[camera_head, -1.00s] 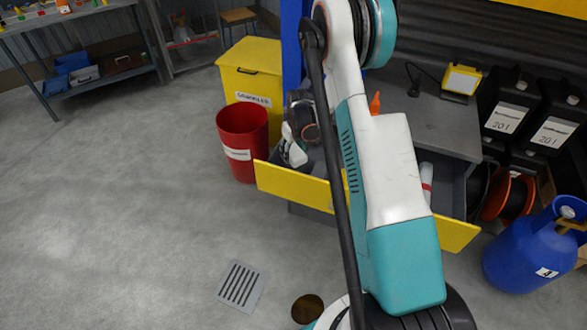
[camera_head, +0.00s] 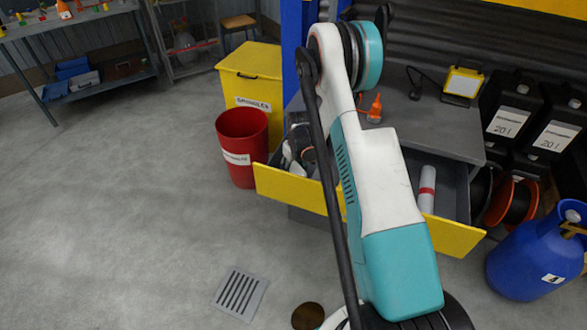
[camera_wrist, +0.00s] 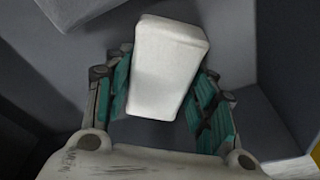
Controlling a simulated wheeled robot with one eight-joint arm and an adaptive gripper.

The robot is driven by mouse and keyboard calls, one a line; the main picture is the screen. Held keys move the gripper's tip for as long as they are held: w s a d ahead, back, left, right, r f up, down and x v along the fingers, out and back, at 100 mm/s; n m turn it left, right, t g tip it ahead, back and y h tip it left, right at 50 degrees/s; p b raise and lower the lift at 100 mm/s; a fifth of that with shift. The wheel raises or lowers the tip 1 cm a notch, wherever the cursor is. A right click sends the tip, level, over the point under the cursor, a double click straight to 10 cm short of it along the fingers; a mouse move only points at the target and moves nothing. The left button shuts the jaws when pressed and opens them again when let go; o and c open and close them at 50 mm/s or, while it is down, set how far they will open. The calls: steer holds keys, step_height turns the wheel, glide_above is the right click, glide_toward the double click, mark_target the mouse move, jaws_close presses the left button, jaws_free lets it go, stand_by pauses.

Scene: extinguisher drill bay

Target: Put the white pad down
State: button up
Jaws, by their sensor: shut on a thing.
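The white pad (camera_wrist: 167,68) is a pale block with rounded edges. In the wrist view it sits between the two teal-padded fingers of my gripper (camera_wrist: 160,95), which is shut on it. Grey panels lie behind and around the pad, and I cannot tell whether it touches any of them. In the head view my arm hides the gripper and the pad. The open yellow-fronted drawer (camera_head: 455,237) stands out from the grey workbench (camera_head: 440,125) behind my arm.
The drawer holds a white roll with a red band (camera_head: 427,190) at right and dark and white items at left. An orange bottle (camera_head: 375,108) and a yellow lamp (camera_head: 463,82) stand on the bench. A red bin (camera_head: 243,140) and blue cylinder (camera_head: 535,255) flank the drawer.

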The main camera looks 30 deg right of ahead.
mark_target(296, 171)
steer(key=o, duration=1)
steer(key=shift+r, duration=0.1)
step_height(296, 171, up, 12)
steer(key=s+p, duration=0.1)
steer(key=p, duration=0.3)
steer(key=shift+s, duration=0.4)
